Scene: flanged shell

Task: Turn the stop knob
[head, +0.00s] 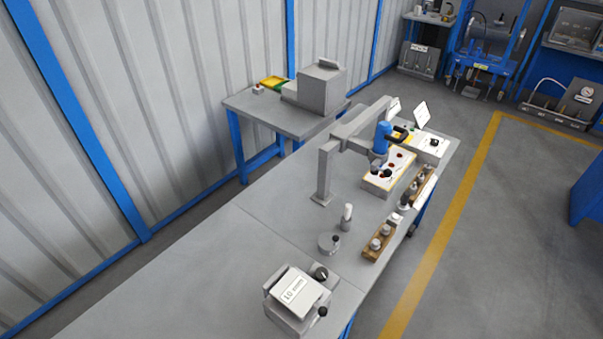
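No part labelled as the stop knob can be read at this size. A white-topped control box with a yellow edge (374,184) stands on the long bench and carries small red and dark knobs. A white box behind it (425,153) has a black knob (434,142) on top. A grey box with a display (299,290) at the near end has a black round knob (320,273) beside it and a dark ball-ended part (322,311) at its front right. Neither of my grippers is in view.
A grey gantry (325,170) with a blue tool (380,138) partly covers the control box. Wooden blocks (369,254) with metal parts line the bench's right edge. The bench (215,275) is bare at left. A side table (265,118) stands behind; open floor (490,240) lies right.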

